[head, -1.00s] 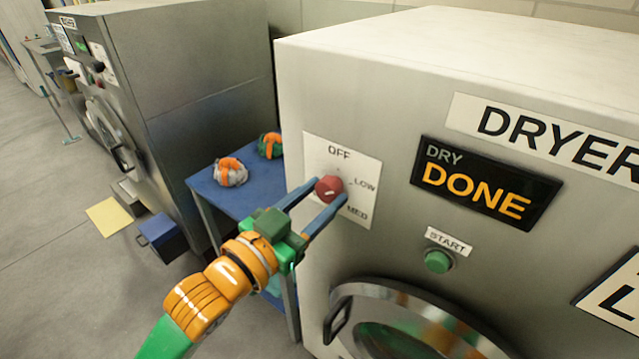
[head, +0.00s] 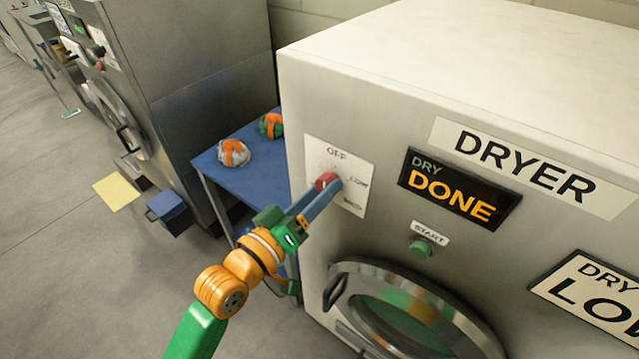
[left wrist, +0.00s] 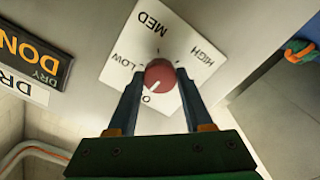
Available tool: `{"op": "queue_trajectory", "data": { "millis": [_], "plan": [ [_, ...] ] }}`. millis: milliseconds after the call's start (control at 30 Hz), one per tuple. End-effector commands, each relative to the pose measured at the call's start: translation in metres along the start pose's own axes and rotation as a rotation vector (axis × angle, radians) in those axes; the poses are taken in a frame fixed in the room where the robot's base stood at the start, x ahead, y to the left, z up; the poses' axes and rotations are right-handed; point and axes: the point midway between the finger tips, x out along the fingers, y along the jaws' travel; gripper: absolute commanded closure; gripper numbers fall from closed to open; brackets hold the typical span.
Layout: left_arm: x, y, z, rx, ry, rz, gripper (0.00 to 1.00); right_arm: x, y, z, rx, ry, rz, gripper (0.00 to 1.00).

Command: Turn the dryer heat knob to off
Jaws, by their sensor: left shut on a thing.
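The red heat knob (head: 327,181) sits on a white label plate (head: 352,193) on the dryer's front, with OFF printed above it. My left gripper (head: 325,187) is shut on the knob; the left wrist view shows a finger on either side of the red knob (left wrist: 160,74). There, MED is at the top, HIGH at right and LOW at left. The knob's white mark points down-left, toward a partly hidden label starting with O. My right gripper is not in view.
The dryer display (head: 458,189) reads DRY DONE, with a green start button (head: 420,249) and round door (head: 400,310) below. A blue table (head: 228,172) holds two orange-banded bundles. A second steel machine (head: 195,90) stands at left, near a blue box (head: 166,207).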

Motion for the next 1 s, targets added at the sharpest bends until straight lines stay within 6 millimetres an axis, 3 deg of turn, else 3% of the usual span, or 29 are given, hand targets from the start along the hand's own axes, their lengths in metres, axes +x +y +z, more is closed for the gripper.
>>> {"op": "queue_trajectory", "data": {
  "millis": [767, 800, 900, 1000],
  "plan": [
    [0.0001, 0.0006, -0.0006, -0.101, 0.002, 0.002, 1.0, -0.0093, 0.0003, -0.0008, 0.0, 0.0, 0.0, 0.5],
    [0.0001, 0.0005, -0.0006, -0.101, 0.002, 0.002, 0.47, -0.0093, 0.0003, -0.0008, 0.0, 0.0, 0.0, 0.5],
    [0.0001, 0.0005, -0.0005, -0.1, 0.002, 0.002, 0.2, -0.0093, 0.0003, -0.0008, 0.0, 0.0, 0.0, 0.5],
    [0.0001, 0.0004, -0.0003, -0.1, 0.001, 0.002, 0.19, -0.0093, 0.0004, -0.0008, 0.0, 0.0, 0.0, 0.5]
  ]
}}
